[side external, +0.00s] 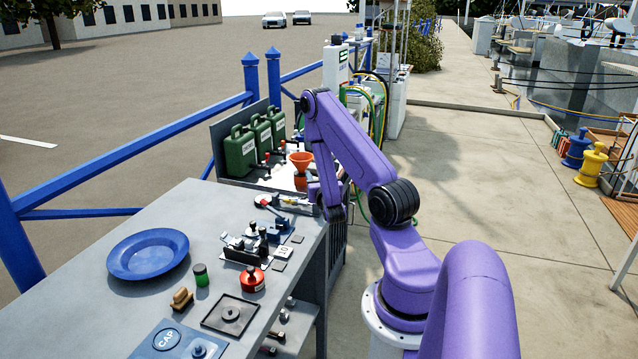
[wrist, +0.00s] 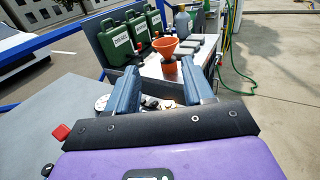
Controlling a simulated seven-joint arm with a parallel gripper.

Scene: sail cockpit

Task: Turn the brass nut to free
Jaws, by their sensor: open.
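I cannot pick out the brass nut for certain in either view; it is too small or hidden. In the side external view, small metal fittings (side external: 262,240) stand in a cluster on the grey bench (side external: 205,215). My gripper (side external: 334,212) points down at the bench's right edge, to the right of these fittings. In the wrist view my gripper (wrist: 161,68) has its two blue-grey fingers spread wide apart, with nothing held between them. Part of the bench top and some small blurred items show low between the fingers.
An orange funnel (side external: 300,163) and green jerrycans (side external: 240,150) stand beyond my gripper. A blue plate (side external: 148,254), a red can (side external: 252,280), a green-lidded jar (side external: 201,275) and a square dark tray (side external: 230,315) occupy the near bench. Bare bench lies behind the plate.

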